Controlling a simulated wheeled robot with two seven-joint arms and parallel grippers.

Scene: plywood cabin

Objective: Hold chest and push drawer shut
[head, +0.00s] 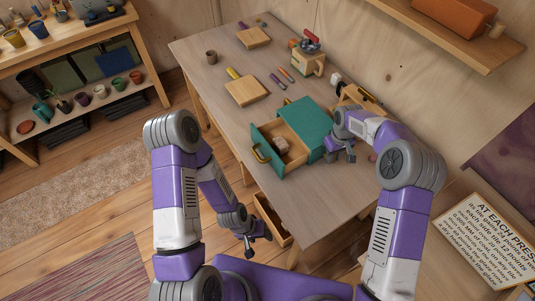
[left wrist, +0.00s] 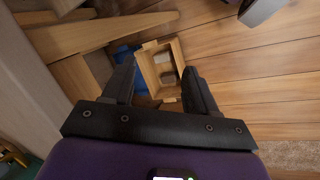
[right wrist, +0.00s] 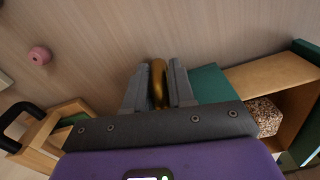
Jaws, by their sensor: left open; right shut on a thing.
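The teal chest (head: 305,118) stands on the table. Its drawer (head: 291,158) is pulled out toward the left, with a brass handle (head: 261,153) on its teal front. A speckled block (head: 281,145) lies inside the drawer; it also shows in the right wrist view (right wrist: 263,116). My right gripper (head: 340,158) is at the chest's right side, shut on a brass handle (right wrist: 158,84) beside the teal body (right wrist: 209,84). My left gripper (head: 256,235) is open and empty, low beside the table's front edge, apart from the chest; its fingers also show in the left wrist view (left wrist: 158,85).
A wooden box (left wrist: 160,66) with small things inside shows below the table's edge. Floor (head: 118,205) is clear to the left.

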